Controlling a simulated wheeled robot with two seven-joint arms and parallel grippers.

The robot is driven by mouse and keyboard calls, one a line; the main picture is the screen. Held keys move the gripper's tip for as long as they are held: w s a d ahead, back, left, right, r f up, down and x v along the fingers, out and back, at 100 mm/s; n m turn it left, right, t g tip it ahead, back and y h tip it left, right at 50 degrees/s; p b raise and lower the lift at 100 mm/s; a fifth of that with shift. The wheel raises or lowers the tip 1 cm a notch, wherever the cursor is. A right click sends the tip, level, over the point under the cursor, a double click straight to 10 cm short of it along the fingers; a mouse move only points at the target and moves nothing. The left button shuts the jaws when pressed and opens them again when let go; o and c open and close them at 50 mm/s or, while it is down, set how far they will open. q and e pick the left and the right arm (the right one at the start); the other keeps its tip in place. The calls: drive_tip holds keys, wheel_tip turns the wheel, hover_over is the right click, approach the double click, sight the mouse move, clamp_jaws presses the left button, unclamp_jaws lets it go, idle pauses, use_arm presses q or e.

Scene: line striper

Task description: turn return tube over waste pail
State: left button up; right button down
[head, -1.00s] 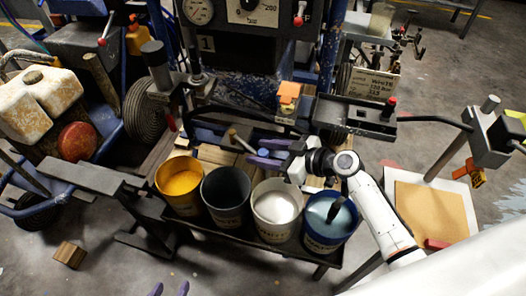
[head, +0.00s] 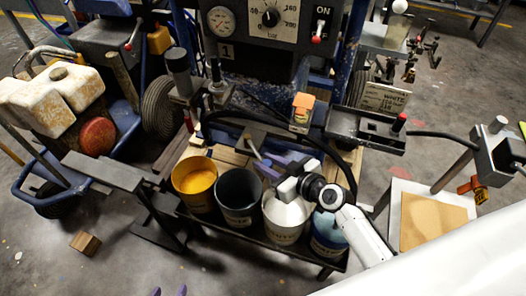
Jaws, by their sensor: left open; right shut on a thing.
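My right gripper (head: 262,160), with purple fingers, is shut on the return tube (head: 253,143), a short greyish piece behind the dark pail. A black hose (head: 300,138) arches over this spot; whether it joins the tube I cannot tell. Four pails stand in a row: yellow paint (head: 195,180), a dark one (head: 239,195), white (head: 285,217) and blue (head: 327,235). The labels are too small to read, so I cannot tell for sure which is the waste pail. My wrist partly covers the white and blue pails. My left gripper (head: 169,292) is open and empty at the bottom edge.
A gauge panel (head: 268,25) stands behind the pails. A black bracket (head: 365,127) juts out at right, near a tan board (head: 430,220). A blue cart with a stained tank (head: 60,95) is at left. A wooden block (head: 85,242) lies on the clear floor.

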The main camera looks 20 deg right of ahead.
drive_tip(key=shift+s+a+m+h+p, duration=0.1)
drive_tip(key=shift+a+m+h+p, duration=0.95)
drive_tip(key=shift+h, duration=0.15)
drive_tip(key=c, duration=1.5)
unclamp_jaws()
use_arm(q)
drive_tip(key=shift+w+a+r, duration=0.1)
drive_tip(key=shift+a+r, duration=0.2)
drive_tip(key=shift+r, duration=0.25)
drive_tip(key=shift+w+a+r, duration=0.1)
drive_tip(key=shift+a+r, duration=0.15)
drive_tip(key=shift+r, duration=0.25)
use_arm(e)
drive_tip(key=shift+o, duration=0.2)
use_arm(q)
drive_tip(key=shift+s, duration=0.1)
drive_tip(key=shift+s+r+p, duration=0.15)
drive_tip(key=shift+r+p, duration=0.4)
drive_tip(key=shift+p, duration=0.05)
use_arm(e)
drive_tip(key=v, duration=1)
drive_tip(key=shift+s+f+t, duration=0.2)
drive_tip(key=shift+s+t, duration=0.05)
drive_tip(key=shift+t, duration=0.05)
